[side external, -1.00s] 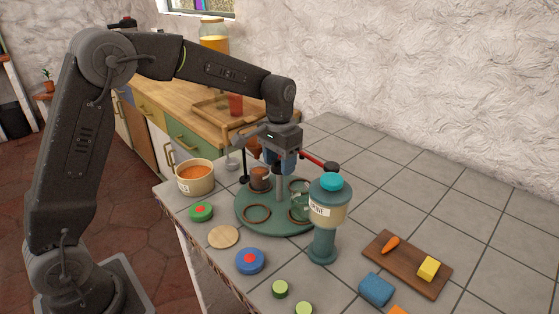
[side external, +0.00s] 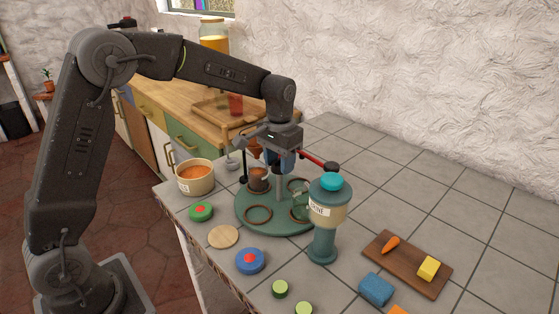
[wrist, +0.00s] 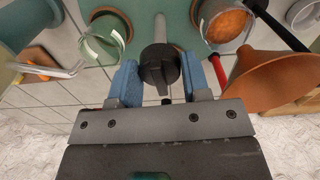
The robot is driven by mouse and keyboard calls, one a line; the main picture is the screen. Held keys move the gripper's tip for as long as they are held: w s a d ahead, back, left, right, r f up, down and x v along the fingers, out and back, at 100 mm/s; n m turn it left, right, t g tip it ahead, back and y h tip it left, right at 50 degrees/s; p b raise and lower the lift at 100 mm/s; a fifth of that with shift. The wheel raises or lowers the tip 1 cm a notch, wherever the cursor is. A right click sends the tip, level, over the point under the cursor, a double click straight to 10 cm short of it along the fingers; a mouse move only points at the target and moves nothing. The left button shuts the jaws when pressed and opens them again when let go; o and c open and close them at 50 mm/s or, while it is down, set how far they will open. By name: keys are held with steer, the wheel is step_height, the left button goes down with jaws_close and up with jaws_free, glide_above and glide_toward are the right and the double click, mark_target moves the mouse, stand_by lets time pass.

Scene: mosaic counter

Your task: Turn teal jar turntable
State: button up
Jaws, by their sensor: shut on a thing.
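The green-teal turntable (side external: 275,224) is a round disc on the tiled counter with a central post and ring seats. A jar with orange-brown content (side external: 258,180) stands on its far left part, and a clear glass jar (side external: 299,208) at its right. My gripper (wrist: 160,82) has its blue fingers on either side of the dark knob (wrist: 159,66) above the post, and it is shut on that knob. In the side view my gripper (side external: 279,168) is above the disc's middle and hides the knob. The disc (wrist: 150,20) shows partly in the wrist view.
A teal dispenser with a cream band (side external: 325,215) stands close to the disc's right edge. A bowl of orange content (side external: 195,178), a green lid (side external: 201,211), a wooden disc (side external: 223,236) and a blue lid (side external: 250,261) lie around the left and front. An orange funnel (wrist: 265,78) is near my gripper.

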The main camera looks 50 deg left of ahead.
steer(key=shift+r+n, duration=0.1)
steer(key=shift+n, duration=8.5)
steer(key=o, duration=1)
